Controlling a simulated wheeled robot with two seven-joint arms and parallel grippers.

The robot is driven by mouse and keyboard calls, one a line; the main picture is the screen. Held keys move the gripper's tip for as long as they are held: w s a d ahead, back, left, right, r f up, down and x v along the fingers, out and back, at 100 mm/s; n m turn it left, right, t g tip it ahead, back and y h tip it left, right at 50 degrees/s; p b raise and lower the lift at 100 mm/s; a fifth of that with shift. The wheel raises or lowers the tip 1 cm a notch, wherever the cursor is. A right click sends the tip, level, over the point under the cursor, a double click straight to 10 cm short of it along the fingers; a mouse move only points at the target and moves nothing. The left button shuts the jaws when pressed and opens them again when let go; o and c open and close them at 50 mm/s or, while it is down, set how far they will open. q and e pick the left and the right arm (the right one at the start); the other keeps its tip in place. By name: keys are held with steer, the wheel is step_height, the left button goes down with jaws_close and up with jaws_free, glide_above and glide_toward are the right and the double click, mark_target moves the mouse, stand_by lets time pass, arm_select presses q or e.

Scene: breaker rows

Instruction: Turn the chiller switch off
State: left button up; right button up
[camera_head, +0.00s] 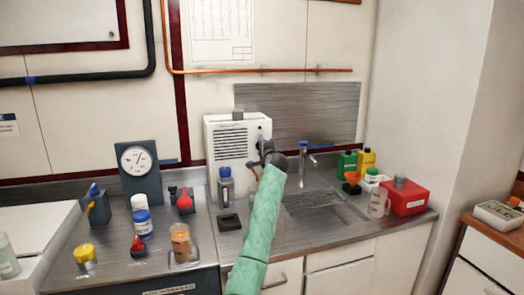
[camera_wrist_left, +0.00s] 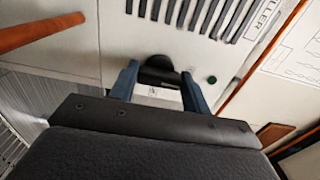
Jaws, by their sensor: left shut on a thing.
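The chiller is a white box (camera_head: 228,150) with dark vent slots, standing at the back of the counter. Its vents (camera_wrist_left: 190,14) and part of its name, ending in "LLER", show in the left wrist view. The switch is a black knob (camera_wrist_left: 158,68) on the chiller's face, with a small pale label by it. My left gripper (camera_wrist_left: 159,90) has its two blue fingers on either side of the knob and is shut on it. In the head view the gripper (camera_head: 266,152) is at the chiller's right side and hides the knob. The knob's setting cannot be read. My right gripper is not in view.
A small green round part (camera_wrist_left: 212,79) sits beside the knob. A tap (camera_head: 303,160) and sink are right of my arm. A bottle (camera_head: 225,187) stands before the chiller.

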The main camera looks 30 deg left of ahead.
arm_select(q)
steer(key=shift+f, duration=0.15)
steer(key=o, duration=0.9)
steer(key=shift+c, duration=0.2)
steer(key=shift+o, duration=0.7)
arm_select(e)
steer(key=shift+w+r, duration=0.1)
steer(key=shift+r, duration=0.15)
arm_select(q)
steer(key=b+v, duration=0.1)
steer(key=v, duration=0.6)
steer(key=shift+s+d, duration=0.25)
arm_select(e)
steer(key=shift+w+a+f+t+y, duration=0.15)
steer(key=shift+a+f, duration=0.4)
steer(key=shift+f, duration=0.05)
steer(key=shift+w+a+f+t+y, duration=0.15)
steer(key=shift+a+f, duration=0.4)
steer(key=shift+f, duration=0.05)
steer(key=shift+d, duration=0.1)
